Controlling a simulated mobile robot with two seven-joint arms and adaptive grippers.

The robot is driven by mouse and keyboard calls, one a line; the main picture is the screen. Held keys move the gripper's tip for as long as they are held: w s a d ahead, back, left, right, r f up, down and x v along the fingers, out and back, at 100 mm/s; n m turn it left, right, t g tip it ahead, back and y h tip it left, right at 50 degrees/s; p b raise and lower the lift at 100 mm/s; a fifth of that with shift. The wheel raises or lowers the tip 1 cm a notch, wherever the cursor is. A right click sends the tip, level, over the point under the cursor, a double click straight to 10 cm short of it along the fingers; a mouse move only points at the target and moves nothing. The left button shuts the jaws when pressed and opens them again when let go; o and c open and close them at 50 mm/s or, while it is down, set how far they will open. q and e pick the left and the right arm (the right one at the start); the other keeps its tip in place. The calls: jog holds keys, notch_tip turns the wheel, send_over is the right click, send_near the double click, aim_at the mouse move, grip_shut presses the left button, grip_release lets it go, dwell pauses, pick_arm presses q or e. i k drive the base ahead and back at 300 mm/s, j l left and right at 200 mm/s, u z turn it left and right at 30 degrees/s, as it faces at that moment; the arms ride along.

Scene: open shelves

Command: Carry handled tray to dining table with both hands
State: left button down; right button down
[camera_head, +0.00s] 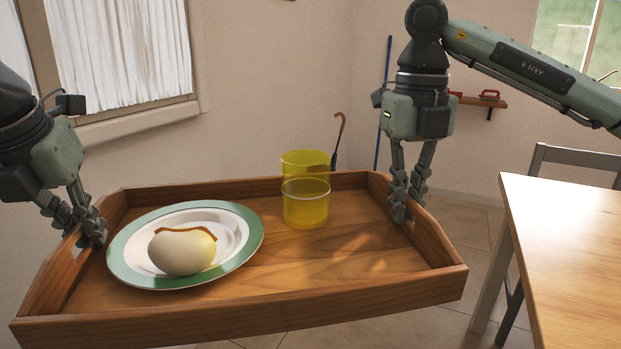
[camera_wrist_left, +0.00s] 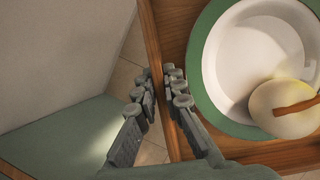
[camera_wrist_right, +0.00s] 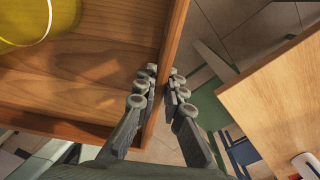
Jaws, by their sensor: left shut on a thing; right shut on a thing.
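The wooden handled tray (camera_head: 350,300) is held in the air in front of me, roughly level. My left gripper (camera_head: 88,232) is shut on its left side wall, and the left wrist view shows the fingers (camera_wrist_left: 160,90) on both sides of that wall. My right gripper (camera_head: 408,205) is shut on the right side wall; the right wrist view shows the same grip (camera_wrist_right: 160,95). The tray carries a green-rimmed plate (camera_head: 125,255) with a pale round food item (camera_head: 180,254) on it, and yellow transparent cups (camera_head: 306,205) near the back. The dining table (camera_head: 570,245) stands to the right, apart from the tray.
A grey chair (camera_head: 575,158) stands behind the table. A wall shelf (camera_head: 480,101) with a red item is at the back right, near a blue pole (camera_head: 383,105) and a cane (camera_head: 338,135). A curtained window (camera_head: 120,50) is at left. Tiled floor shows between tray and table.

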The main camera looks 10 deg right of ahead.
aim_at(595, 241)
jog(key=i+j+z, duration=0.1)
jog(key=i+z, duration=0.4)
jog(key=i+j+z, duration=0.3)
jog(key=i+z, duration=0.15)
jog(key=i+j+z, duration=1.05)
jog(key=z, duration=0.25)
jog(key=i+j+z, duration=0.45)
jog(key=i+z, duration=0.15)
jog(key=z, duration=0.15)
jog(key=i+j+z, duration=0.15)
jog(key=z, duration=0.15)
jog(key=i+z, duration=0.4)
